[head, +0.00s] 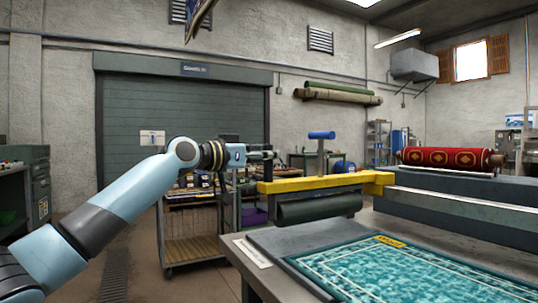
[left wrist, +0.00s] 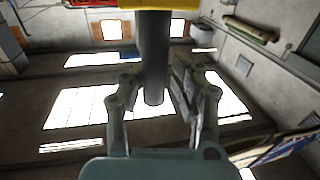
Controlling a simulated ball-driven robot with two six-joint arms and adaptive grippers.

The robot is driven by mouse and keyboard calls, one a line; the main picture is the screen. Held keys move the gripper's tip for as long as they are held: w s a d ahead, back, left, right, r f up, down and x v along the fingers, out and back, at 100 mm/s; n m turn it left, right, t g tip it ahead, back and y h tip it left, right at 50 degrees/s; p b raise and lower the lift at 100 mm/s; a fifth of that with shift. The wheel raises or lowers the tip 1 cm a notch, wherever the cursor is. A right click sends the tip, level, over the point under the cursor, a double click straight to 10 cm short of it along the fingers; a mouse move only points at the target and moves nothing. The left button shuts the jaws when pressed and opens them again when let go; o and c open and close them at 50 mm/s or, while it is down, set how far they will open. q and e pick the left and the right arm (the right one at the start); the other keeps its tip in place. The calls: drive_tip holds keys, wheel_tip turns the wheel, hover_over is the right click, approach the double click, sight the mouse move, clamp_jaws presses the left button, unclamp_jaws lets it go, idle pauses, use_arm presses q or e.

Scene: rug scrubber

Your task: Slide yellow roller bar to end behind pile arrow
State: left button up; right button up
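A grey post (head: 320,160) with a blue crosspiece (head: 322,135) stands on the bar. My left gripper (head: 268,155) is left of the post in the head view. In the left wrist view my left gripper (left wrist: 162,100) has its fingers apart, with a dark post (left wrist: 155,50) showing between them, below a yellow strip (left wrist: 165,4). I cannot tell whether they touch. A yellow label (head: 390,241), perhaps the pile arrow, lies on the teal rug (head: 400,270). My right gripper is out of view.
A metal rail (head: 455,205) runs along the machine's right side. A rolled red rug (head: 440,157) lies behind it. The floor left of the cart is open.

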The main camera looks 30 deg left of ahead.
use_arm(q)
drive_tip(key=o, duration=0.3)
drive_tip(key=shift+a, duration=0.15)
drive_tip(key=shift+o, duration=0.2)
drive_tip(key=v, duration=0.7)
drive_tip(key=shift+s, duration=0.25)
